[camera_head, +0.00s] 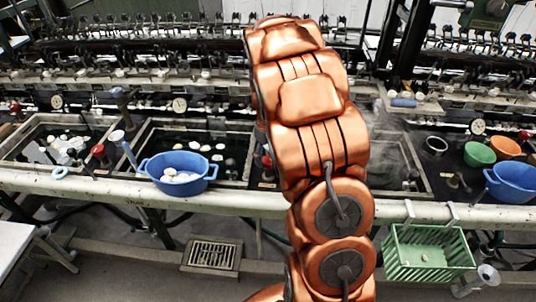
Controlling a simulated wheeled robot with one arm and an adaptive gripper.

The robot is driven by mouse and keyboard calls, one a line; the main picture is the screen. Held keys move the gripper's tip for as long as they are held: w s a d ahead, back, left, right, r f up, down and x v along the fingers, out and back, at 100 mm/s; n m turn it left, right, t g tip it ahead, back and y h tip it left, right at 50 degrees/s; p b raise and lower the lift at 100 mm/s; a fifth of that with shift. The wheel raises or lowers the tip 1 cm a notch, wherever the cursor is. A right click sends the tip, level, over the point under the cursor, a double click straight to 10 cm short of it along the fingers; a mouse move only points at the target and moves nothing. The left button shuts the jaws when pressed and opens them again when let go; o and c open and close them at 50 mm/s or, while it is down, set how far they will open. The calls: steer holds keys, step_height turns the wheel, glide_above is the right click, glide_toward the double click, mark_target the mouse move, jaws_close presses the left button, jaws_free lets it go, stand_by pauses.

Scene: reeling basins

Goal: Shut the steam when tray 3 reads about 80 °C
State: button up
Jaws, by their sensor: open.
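My copper-coloured arm rises through the middle of the view; its gripper is not visible. A left basin (14,152), a middle basin (243,157) and a right basin (425,182) are set in the bench; my arm hides part of the right one. Round dials stand behind them: a left dial (57,101), a middle dial (180,105) and a right dial (477,127). Their readings are too small to tell, and no tray number is legible. A red knob (98,150) stands between the left and middle basins. Faint haze shows over the right basin.
A blue tub (180,163) with white cocoons sits on the middle basin's front edge. A green bowl (479,154), an orange bowl (506,147) and a blue tub (513,180) stand at right. A green basket (428,252) hangs from the front rail (240,200).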

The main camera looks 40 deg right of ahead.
steer(key=shift+f, duration=0.45)
steer(key=c, duration=1.1)
